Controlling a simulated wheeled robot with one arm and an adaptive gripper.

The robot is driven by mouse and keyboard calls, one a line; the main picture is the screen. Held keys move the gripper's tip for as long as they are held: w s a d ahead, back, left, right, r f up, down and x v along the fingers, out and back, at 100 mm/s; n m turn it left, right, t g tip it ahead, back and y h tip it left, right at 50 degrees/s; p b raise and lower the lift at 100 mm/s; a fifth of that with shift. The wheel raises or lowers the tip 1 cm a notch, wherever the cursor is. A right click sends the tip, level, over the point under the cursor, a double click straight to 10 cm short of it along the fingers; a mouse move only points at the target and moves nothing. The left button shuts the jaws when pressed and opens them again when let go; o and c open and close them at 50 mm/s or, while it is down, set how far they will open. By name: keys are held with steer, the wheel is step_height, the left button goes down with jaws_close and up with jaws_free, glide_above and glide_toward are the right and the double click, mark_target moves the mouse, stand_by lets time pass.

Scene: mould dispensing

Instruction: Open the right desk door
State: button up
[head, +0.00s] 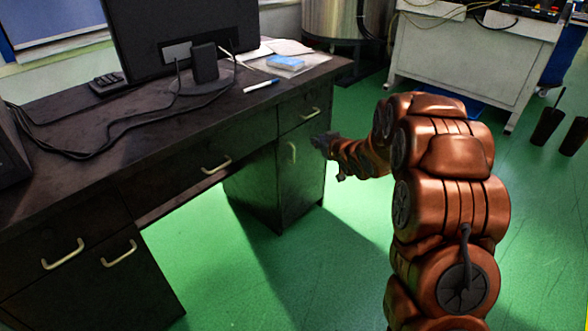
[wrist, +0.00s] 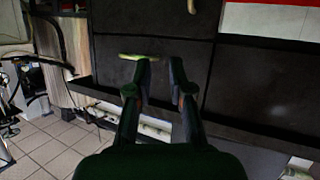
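The dark desk (head: 115,125) has a right cabinet with a drawer above and a door (head: 300,180) below. The door looks closed. Its pale handle (head: 292,152) stands upright near the door's upper left. My gripper (head: 322,143) is in front of the cabinet, just right of the door handle in the head view. In the wrist view my gripper (wrist: 160,62) has its two fingers apart with nothing between them. A pale handle (wrist: 138,57) shows behind the left fingertip, which partly covers it. I cannot tell whether they touch.
The drawer handle (head: 310,113) is above the door. A white cart (head: 465,55) and dark bins (head: 548,125) stand behind. Green floor in front of the cabinet is clear.

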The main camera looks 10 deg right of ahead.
mark_target(294, 161)
steer(key=w+a+f+n+t+y+b, duration=0.25)
steer(key=f+y+b, duration=0.25)
steer(key=f+b, duration=0.5)
steer(key=shift+m, duration=0.45)
steer(key=shift+f+x, duration=0.25)
steer(key=shift+x, duration=1.2)
steer(key=shift+f+x, duration=0.25)
steer(key=shift+x, duration=1.15)
steer(key=shift+f+x, duration=0.3)
steer(key=shift+x, duration=1.15)
steer(key=shift+s+a, duration=0.1)
jaws_close()
